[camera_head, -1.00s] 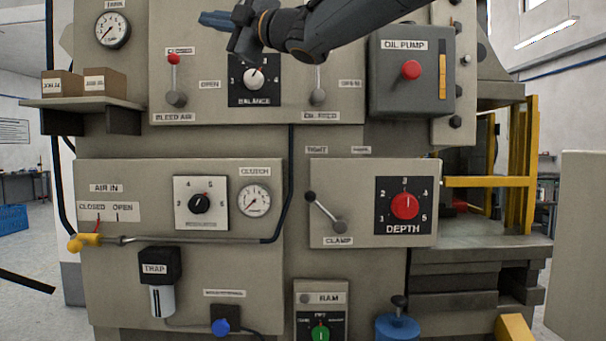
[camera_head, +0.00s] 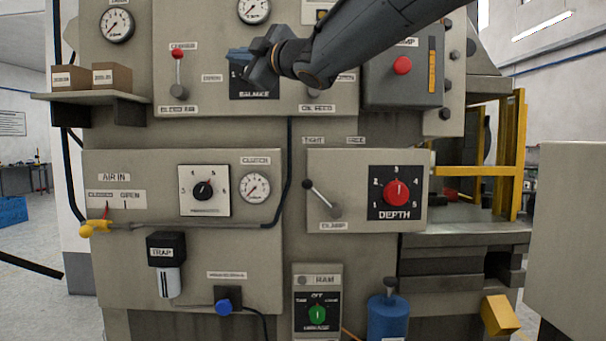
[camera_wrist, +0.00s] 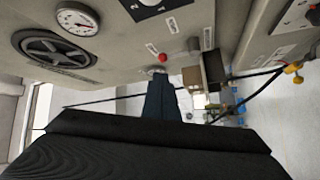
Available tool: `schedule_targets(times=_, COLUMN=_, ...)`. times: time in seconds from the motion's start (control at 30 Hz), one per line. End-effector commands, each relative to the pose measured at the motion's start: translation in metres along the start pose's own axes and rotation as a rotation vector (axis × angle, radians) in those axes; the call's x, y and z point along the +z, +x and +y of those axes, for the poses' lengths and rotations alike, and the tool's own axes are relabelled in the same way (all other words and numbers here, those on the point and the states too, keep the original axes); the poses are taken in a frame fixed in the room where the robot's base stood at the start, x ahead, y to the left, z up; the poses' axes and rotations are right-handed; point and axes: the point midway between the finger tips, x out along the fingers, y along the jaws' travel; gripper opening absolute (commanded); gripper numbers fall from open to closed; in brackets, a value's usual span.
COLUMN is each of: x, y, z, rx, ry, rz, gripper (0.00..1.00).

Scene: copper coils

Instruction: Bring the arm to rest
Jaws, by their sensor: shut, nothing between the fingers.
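My gripper (camera_head: 240,57) is in front of the upper middle of the machine panel (camera_head: 225,140) in the head view, over the balance dial (camera_head: 255,88), which it partly hides. My arm comes in from the top right. The gripper's blue fingers point left and are together, with nothing between them. In the wrist view my gripper (camera_wrist: 160,88) shows as dark blue fingers close together. A red-knobbed lever (camera_wrist: 163,57) shows just beyond the fingertips in that view.
The bleed air lever (camera_head: 178,70) is left of my gripper and the oil pump box (camera_head: 405,85) is right, partly behind my arm. A shelf (camera_head: 90,97) with two boxes juts out at the left. The clamp lever (camera_head: 322,198) and depth dial (camera_head: 397,193) are below.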

Motion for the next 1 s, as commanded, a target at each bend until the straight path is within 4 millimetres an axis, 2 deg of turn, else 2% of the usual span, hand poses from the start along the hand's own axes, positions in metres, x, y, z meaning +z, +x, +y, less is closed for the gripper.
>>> schedule_targets(times=0.03, x=0.018, y=-0.005, z=-0.007, rx=-0.004, ry=0.027, rz=-0.042, gripper=0.00)
schedule_targets(times=0.17, x=0.070, y=-0.022, z=-0.032, rx=-0.016, ry=0.116, rz=-0.171, gripper=0.00)
schedule_targets(times=0.27, x=0.121, y=-0.045, z=-0.060, rx=-0.028, ry=0.207, rz=-0.306, gripper=0.00)
schedule_targets(times=0.4, x=0.192, y=-0.093, z=-0.108, rx=-0.049, ry=0.346, rz=-0.518, gripper=0.00)
schedule_targets(times=0.47, x=0.217, y=-0.117, z=-0.130, rx=-0.059, ry=0.403, rz=-0.607, gripper=0.00)
schedule_targets(times=0.6, x=0.268, y=-0.180, z=-0.184, rx=-0.083, ry=0.539, rz=-0.815, gripper=0.00)
schedule_targets(times=0.67, x=0.285, y=-0.210, z=-0.208, rx=-0.094, ry=0.597, rz=-0.903, gripper=0.00)
schedule_targets(times=0.8, x=0.313, y=-0.284, z=-0.265, rx=-0.124, ry=0.730, rz=-1.109, gripper=0.00)
schedule_targets(times=0.87, x=0.320, y=-0.317, z=-0.289, rx=-0.134, ry=0.787, rz=-1.197, gripper=0.00)
schedule_targets(times=0.9, x=0.323, y=-0.340, z=-0.305, rx=-0.141, ry=0.826, rz=-1.257, gripper=0.00)
schedule_targets(times=1.0, x=0.322, y=-0.396, z=-0.346, rx=-0.163, ry=0.928, rz=-1.405, gripper=0.00)
